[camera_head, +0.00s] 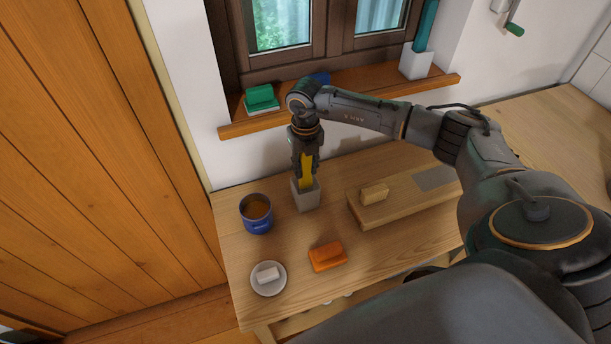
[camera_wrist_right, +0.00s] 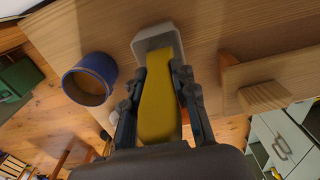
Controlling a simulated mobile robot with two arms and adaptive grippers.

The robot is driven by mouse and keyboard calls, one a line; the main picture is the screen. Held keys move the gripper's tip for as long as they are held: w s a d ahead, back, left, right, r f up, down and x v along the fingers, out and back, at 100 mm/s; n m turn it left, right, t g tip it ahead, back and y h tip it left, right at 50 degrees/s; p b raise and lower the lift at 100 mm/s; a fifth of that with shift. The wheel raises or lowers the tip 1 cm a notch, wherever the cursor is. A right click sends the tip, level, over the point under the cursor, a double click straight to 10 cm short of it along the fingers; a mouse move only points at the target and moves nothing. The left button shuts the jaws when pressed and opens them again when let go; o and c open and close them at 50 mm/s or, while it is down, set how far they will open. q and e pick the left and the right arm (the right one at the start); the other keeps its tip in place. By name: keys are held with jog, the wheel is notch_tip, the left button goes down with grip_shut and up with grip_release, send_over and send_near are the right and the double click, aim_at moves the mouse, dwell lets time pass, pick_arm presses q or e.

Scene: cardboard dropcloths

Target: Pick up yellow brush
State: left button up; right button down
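The yellow brush (camera_head: 306,173) stands handle up in a small pale grey square holder (camera_head: 306,196) at the back of the wooden table. It also fills the middle of the right wrist view (camera_wrist_right: 160,105), with its far end inside the holder (camera_wrist_right: 157,40). My right gripper (camera_head: 305,172) comes down from above. Its two fingers lie along both sides of the brush and appear to press on it. The part of the brush inside the holder is hidden. My left gripper is not in view.
A blue mug (camera_head: 258,226) stands just left of the holder. An orange block-like item (camera_head: 327,257) and a plate (camera_head: 262,289) with a white bar are nearer. A wooden board (camera_head: 400,208) with a tan block lies right. The windowsill (camera_head: 360,99) is behind.

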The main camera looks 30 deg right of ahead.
notch_tip(320, 180, up, 9)
jog(key=b, duration=0.2)
jog(key=shift+b, duration=0.35)
jog(key=shift+r, duration=0.5)
jog(key=shift+a, duration=0.1)
dwell(0.4)
